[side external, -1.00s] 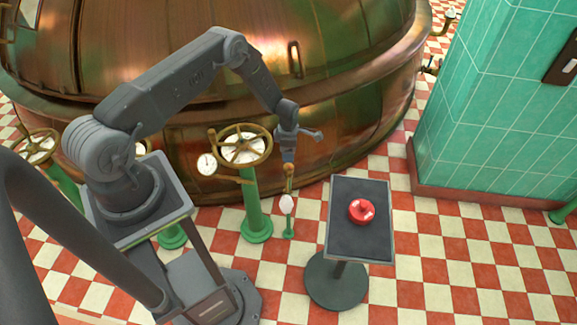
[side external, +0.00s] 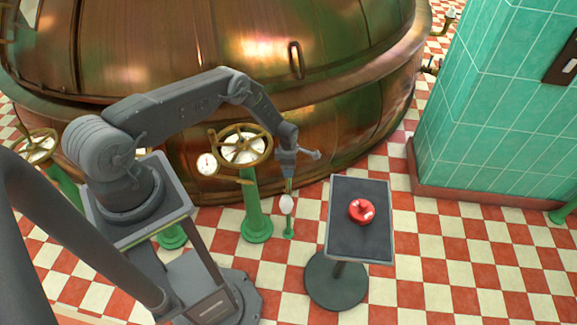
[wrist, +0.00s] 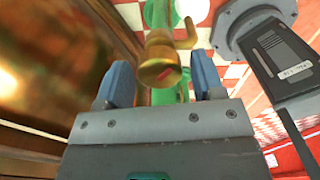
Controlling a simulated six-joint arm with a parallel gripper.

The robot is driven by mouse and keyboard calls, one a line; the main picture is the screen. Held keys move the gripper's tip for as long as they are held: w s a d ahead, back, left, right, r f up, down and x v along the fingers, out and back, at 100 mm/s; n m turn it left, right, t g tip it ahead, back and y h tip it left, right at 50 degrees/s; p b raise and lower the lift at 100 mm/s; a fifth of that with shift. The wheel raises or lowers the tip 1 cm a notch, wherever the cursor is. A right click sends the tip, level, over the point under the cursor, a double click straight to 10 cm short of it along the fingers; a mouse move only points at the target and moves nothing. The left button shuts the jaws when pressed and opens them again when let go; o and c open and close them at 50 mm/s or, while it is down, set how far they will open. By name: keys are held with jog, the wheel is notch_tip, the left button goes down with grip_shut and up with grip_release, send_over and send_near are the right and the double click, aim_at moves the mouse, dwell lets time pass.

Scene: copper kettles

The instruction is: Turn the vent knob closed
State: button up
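A brass fitting (wrist: 158,62) with a red mark on its round end, which looks like the vent knob, shows in the wrist view on a brass pipe. My gripper (wrist: 162,82) has its two blue fingers apart, one on each side of the line to this fitting. The fingers look open and empty; I cannot tell whether they touch it. In the side view my gripper (side external: 288,176) points down just above a slim green post (side external: 288,226) with a white round part (side external: 286,202). The gripper mostly hides the brass fitting there.
The big copper kettle (side external: 340,115) stands close behind my gripper. A brass handwheel (side external: 243,146) on a green column is to its left, with a dial gauge (side external: 207,163).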

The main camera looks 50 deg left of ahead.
jog(key=c, duration=0.8)
jog(key=shift+o, duration=0.2)
jog(key=shift+m, duration=0.3)
jog(key=m, duration=0.9)
jog(key=shift+m, duration=0.4)
jog(key=o, duration=0.9)
jog(key=shift+o, duration=0.2)
notch_tip(320, 180, up, 14)
